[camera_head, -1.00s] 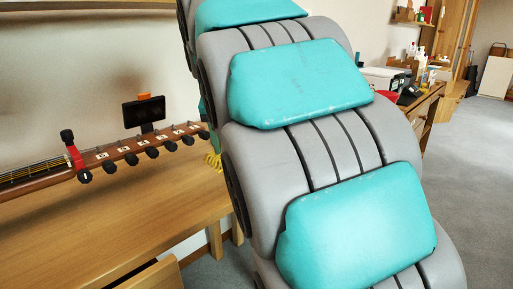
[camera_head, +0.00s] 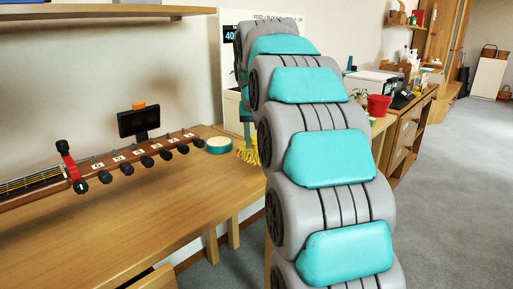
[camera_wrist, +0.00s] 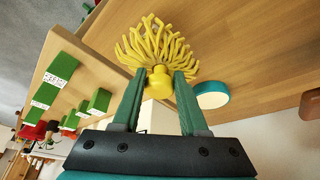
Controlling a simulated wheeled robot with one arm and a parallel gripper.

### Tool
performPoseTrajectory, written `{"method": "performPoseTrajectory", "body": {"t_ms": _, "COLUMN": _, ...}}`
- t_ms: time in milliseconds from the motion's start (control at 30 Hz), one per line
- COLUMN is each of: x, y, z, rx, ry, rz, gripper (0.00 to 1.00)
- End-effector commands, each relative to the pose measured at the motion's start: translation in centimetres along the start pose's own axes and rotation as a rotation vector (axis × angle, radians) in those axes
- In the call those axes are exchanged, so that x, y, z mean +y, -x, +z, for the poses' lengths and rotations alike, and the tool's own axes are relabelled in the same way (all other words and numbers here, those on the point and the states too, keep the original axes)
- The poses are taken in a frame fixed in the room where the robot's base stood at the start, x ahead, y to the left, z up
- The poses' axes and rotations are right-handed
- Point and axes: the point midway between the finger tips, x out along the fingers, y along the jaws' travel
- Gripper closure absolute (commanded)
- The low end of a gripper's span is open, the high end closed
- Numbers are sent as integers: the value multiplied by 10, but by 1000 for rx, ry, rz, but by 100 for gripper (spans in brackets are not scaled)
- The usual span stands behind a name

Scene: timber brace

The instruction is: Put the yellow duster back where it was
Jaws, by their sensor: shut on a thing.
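The yellow duster (camera_wrist: 160,48) has many thick strands and a round yellow knob. In the wrist view my gripper (camera_wrist: 159,82) has its two green fingers shut on either side of the knob. The strands point away from me, over the wooden table (camera_wrist: 235,50). I cannot tell whether they touch it. In the head view the duster (camera_head: 248,156) shows at the right end of the table, partly behind my arm, beside a round teal-rimmed dish or pad (camera_head: 219,146). My gripper is mostly hidden behind my arm there.
A guitar neck (camera_head: 120,163) with a black clip-on tuner (camera_head: 139,120) lies across the table's left. A red pot (camera_head: 378,105) and a printer (camera_head: 375,84) stand on a further cabinet. The wrist view shows several green labelled blocks (camera_wrist: 60,68). The table's middle is clear.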

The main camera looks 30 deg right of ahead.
Motion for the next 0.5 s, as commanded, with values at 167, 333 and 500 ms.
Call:
{"method": "performPoseTrajectory", "body": {"t_ms": 167, "x": 0, "y": -18, "z": 9, "rx": -4, "ry": 0, "rz": 1, "gripper": 100}}
{"method": "performPoseTrajectory", "body": {"t_ms": 333, "x": 0, "y": -23, "z": 9, "rx": 0, "ry": 0, "rz": 0, "gripper": 100}}
{"method": "performPoseTrajectory", "body": {"t_ms": 500, "x": 0, "y": -23, "z": 10, "rx": 0, "ry": 0, "rz": 0, "gripper": 100}}
